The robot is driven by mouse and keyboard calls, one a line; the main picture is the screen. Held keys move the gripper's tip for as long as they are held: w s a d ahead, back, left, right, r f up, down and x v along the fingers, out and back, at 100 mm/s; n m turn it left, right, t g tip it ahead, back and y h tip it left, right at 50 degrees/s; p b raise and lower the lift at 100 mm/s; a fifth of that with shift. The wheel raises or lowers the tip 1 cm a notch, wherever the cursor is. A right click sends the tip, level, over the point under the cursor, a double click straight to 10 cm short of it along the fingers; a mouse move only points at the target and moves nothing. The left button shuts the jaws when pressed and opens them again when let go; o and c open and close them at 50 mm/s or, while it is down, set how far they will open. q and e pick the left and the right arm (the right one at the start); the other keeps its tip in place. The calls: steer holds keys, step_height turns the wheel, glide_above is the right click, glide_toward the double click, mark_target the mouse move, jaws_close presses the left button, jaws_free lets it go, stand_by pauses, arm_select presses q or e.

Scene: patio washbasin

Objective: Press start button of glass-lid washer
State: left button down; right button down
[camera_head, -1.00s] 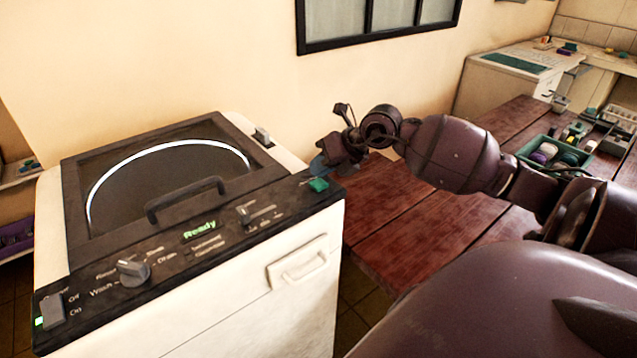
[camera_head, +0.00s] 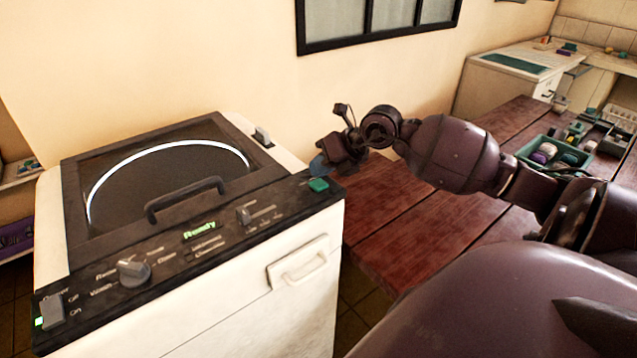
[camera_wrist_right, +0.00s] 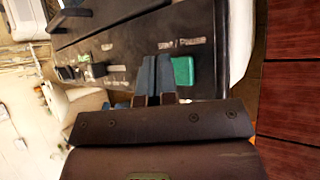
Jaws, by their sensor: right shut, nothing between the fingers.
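The glass-lid washer (camera_head: 190,255) stands at the left with its dark lid down and a green "Ready" display (camera_head: 199,229) on the black front panel. A green button (camera_head: 318,185) sits at the panel's right end; it also shows in the right wrist view (camera_wrist_right: 183,71). My right gripper (camera_head: 318,165) is shut and empty, at the panel's right end, just behind the button in the head view. In the right wrist view its blue fingertips (camera_wrist_right: 154,73) are together, close beside the button. I cannot tell whether they touch the panel. My left gripper is not in view.
The panel also has a knob (camera_head: 133,271), a slider (camera_head: 245,214) and a lit power switch (camera_head: 52,311). A red-brown wooden table (camera_head: 400,220) stands right of the washer, with a green crate (camera_head: 555,152) on it. A wall is behind.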

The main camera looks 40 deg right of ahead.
steer(key=shift+f, duration=0.1)
stand_by(0.5)
steer(key=shift+f, duration=0.3)
steer(key=shift+f+b, duration=0.35)
steer(key=shift+f, duration=0.2)
stand_by(0.8)
steer(key=shift+r, duration=0.15)
stand_by(0.6)
steer(key=shift+r+p, duration=0.65)
steer(key=shift+r, duration=0.2)
